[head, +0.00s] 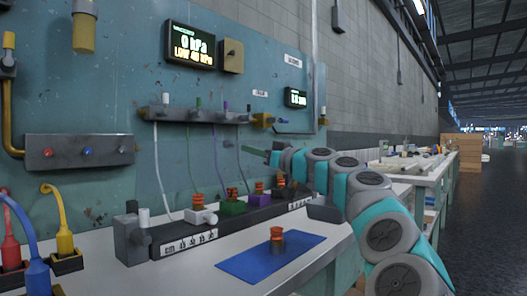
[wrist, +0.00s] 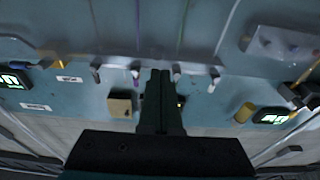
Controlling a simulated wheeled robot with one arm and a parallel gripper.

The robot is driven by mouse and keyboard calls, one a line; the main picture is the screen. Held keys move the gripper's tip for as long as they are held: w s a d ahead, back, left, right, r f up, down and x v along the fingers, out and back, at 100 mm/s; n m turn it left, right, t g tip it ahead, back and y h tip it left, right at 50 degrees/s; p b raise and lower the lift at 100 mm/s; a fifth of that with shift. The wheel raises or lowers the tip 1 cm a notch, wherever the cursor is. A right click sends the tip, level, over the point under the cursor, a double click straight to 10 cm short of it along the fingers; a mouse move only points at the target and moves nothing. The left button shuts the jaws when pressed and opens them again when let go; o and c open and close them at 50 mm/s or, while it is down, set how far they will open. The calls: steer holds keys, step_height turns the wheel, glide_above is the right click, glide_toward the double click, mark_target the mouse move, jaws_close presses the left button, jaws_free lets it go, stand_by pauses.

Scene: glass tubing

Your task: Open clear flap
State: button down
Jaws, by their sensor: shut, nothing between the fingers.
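I cannot make out a clear flap with certainty in either view. A tan box (head: 231,56) with a dark knob is on the teal wall panel beside the larger display; whether anything clear covers it is too small to tell. My gripper (head: 268,152) is raised in front of the panel, above the bench and below the grey rail with valves. In the wrist view my gripper (wrist: 161,73) shows two dark fingers closed together, with nothing held between them. They point toward the rail and its fittings, and hide part of the panel.
The bench (head: 190,262) carries a dark block with coloured fittings and red-orange coils. A blue mat (head: 258,262) lies in front with another coil (head: 277,238) on it. Thin tubes run from the rail (head: 200,115) to the block. A second bench stands further right.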

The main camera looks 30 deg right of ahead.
mark_target(234, 143)
steer(key=shift+p+x, duration=0.4)
steer(key=shift+x, duration=1.6)
steer(key=shift+w+a+r+g+p, duration=0.1)
steer(key=shift+w+r+g+p, duration=0.35)
steer(key=shift+p, duration=0.35)
steer(key=shift+w+a+r+g+h+p, duration=0.15)
steer(key=shift+w+g+p, duration=0.1)
steer(key=shift+p, duration=0.15)
steer(key=shift+w+a+r+g+h+p, duration=0.15)
steer(key=shift+w+p, duration=0.1)
steer(key=shift+p, duration=0.15)
steer(key=shift+w+a+f+b, duration=0.15)
steer(key=shift+w+f+b, duration=0.15)
steer(key=shift+w+f, duration=0.1)
steer(key=shift+w+r, duration=0.15)
